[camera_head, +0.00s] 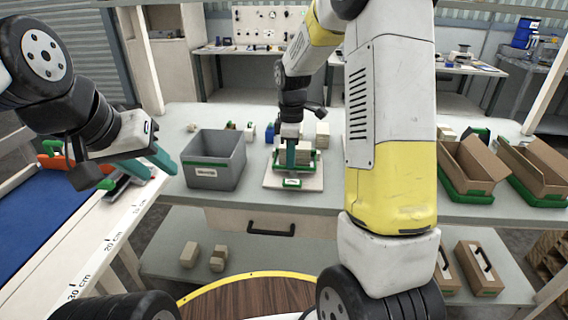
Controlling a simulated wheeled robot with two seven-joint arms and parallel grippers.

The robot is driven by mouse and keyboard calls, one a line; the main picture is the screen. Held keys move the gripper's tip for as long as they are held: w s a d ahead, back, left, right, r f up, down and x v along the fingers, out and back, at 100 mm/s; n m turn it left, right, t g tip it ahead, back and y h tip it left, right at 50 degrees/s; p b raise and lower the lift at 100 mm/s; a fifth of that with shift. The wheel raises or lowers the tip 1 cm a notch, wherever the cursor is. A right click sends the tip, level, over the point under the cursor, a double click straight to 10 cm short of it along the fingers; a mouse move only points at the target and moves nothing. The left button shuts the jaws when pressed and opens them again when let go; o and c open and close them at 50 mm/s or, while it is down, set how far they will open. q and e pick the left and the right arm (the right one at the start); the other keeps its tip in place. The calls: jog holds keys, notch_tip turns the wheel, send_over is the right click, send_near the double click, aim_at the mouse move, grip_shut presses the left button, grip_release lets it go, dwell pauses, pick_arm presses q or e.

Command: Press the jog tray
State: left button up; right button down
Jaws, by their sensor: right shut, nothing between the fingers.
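The jog tray (313,184), a pale board with a green-edged holder and a small label at its front, lies on the grey worktop. Pale blocks (304,157) sit in it, partly hidden by my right gripper. My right gripper (291,165) points straight down over the tray's middle, its teal fingers shut and empty among the blocks. Whether the fingertips touch the tray I cannot tell. My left gripper (162,173) is open and empty at the left, above the ruled side table, away from the tray.
A grey labelled bin (213,177) stands left of the tray. Open cardboard boxes in green trays (474,165) stand at the right. My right arm hides the worktop between. A white ruled edge (100,245) and blue surface (45,225) lie at the left.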

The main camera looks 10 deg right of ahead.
jog(key=shift+s+r, duration=0.15)
jog(key=shift+r, duration=1.2)
jog(key=shift+s+r, duration=0.1)
jog(key=shift+r, duration=1.25)
